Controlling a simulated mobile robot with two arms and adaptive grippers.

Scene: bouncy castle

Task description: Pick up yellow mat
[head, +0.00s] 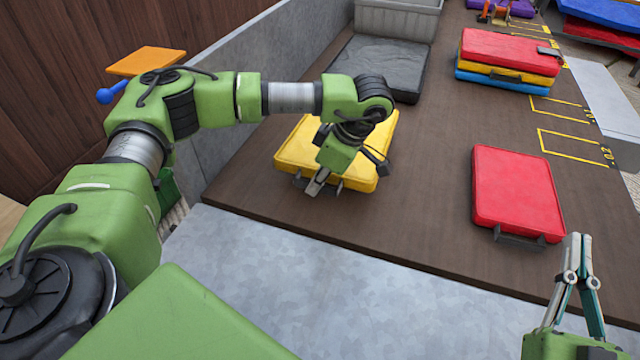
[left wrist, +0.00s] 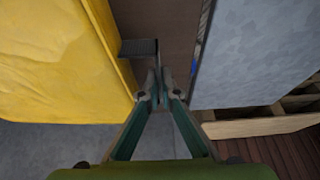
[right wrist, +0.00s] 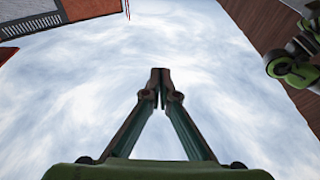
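The yellow mat (head: 290,150) lies on the brown floor at the centre left, and fills the left side of the left wrist view (left wrist: 55,60). A dark handle (left wrist: 140,48) sticks out from its near edge. My left gripper (head: 317,187) reaches over the mat from above. Its fingertips (left wrist: 159,85) are close together on either side of the handle's bar, so it looks shut on it. Part of the mat is hidden under my left wrist. My right gripper (head: 578,240) is shut and empty at the lower right; its fingertips meet in the right wrist view (right wrist: 160,75).
A red mat (head: 517,190) lies to the right. A stack of red, yellow and blue mats (head: 510,55) stands behind it. A grey bin (head: 398,18) and a dark grey mat (head: 375,65) are at the back. A grey wall (head: 240,90) runs along the left.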

